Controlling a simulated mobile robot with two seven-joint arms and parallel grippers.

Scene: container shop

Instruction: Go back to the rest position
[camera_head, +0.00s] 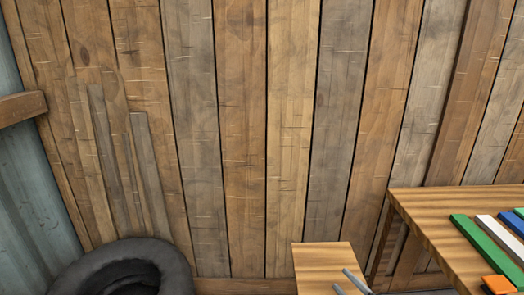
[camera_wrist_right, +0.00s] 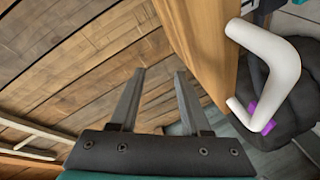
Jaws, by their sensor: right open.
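My right gripper (camera_head: 350,283) shows at the bottom edge of the head view, where two grey fingertips stand in front of a small wooden top. In the right wrist view my right gripper (camera_wrist_right: 160,74) is open, with its two grey fingers apart and nothing between them. My left gripper is in neither view.
The small wooden top (camera_head: 318,258) is bare where it shows. A larger wooden table (camera_head: 425,212) at the right holds green, white, blue and orange pieces. A black, padded round thing (camera_head: 72,275) is at lower left. A white bent bar (camera_wrist_right: 283,52) is near a wooden panel (camera_wrist_right: 203,45).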

